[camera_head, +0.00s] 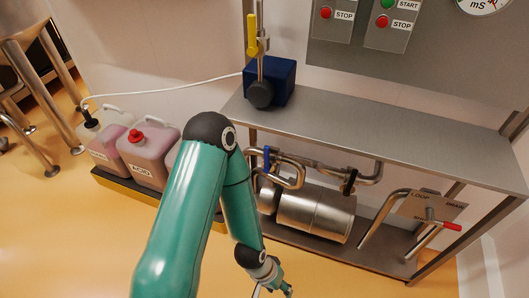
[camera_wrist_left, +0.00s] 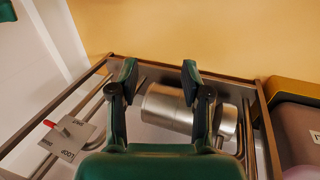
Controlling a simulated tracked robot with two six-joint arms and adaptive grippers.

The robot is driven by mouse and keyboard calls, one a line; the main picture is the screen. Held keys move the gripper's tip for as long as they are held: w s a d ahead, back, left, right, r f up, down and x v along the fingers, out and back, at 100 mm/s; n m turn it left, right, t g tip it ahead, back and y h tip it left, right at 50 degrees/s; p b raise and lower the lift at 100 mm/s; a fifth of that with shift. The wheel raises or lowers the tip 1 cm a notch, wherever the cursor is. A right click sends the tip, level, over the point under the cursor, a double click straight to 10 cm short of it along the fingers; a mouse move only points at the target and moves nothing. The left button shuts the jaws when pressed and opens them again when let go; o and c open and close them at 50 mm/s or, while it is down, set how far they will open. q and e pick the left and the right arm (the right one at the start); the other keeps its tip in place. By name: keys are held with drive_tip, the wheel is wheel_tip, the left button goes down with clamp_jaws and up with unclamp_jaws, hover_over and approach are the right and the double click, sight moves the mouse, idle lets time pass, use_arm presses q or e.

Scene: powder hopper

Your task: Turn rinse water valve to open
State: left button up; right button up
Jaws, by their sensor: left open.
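No label reading rinse water shows, so I cannot tell which valve is meant. A blue-handled valve (camera_head: 266,160) sits on the steel pipework under the bench. A black-handled valve (camera_head: 350,182) is on the pipe to its right. A yellow valve handle (camera_head: 252,38) hangs upright on the vertical pipe above the bench. A red-tipped lever (camera_head: 444,225) is on a plate marked LOOP and DRAIN. My left gripper (camera_head: 274,289) is low in front of the bench, apart from these valves. In the left wrist view the gripper (camera_wrist_left: 160,74) has its fingers spread and empty.
The steel bench (camera_head: 380,125) has a lower shelf carrying a metal cylinder (camera_head: 315,212), also seen in the left wrist view (camera_wrist_left: 168,105). Canisters (camera_head: 147,155) stand in a tray at left. A dark blue pump box (camera_head: 272,80) is on the bench. Open floor lies in front.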

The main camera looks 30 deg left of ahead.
use_arm(q)
drive_tip(key=w+a+f+t+y+b, duration=0.1)
drive_tip(key=w+a+f+t+b, duration=0.3)
drive_tip(key=w+b, duration=0.45)
drive_tip(key=t+y+b, duration=0.7)
drive_tip(key=t+b, duration=0.5)
drive_tip(key=b, duration=1)
approach(266, 153)
drive_tip(key=shift+n, duration=0.3)
drive_tip(key=x, duration=1)
drive_tip(key=shift+w+a+b, duration=0.15)
drive_tip(key=shift+w+b, duration=0.15)
drive_tip(key=shift+w, duration=0.1)
clamp_jaws()
